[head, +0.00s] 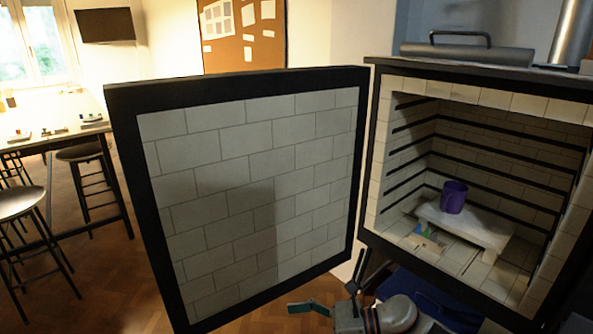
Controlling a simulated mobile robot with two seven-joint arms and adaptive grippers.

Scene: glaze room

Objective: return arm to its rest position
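My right gripper (333,286) is low in the head view, below the kiln opening and near the bottom right corner of the open door. Its two fingers are spread apart with nothing visible between them. The grey wrist behind it runs off the bottom edge. My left gripper is not in view. A purple cup (453,197) stands upright on a pale shelf (479,231) inside the kiln, well clear of the gripper.
The brick-lined kiln door (245,185) stands wide open at centre, close to my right gripper. The kiln (368,165) is open at right. A dark blue object (425,296) is under it. Stools (22,203) and a table (60,136) are at left, with open floor between.

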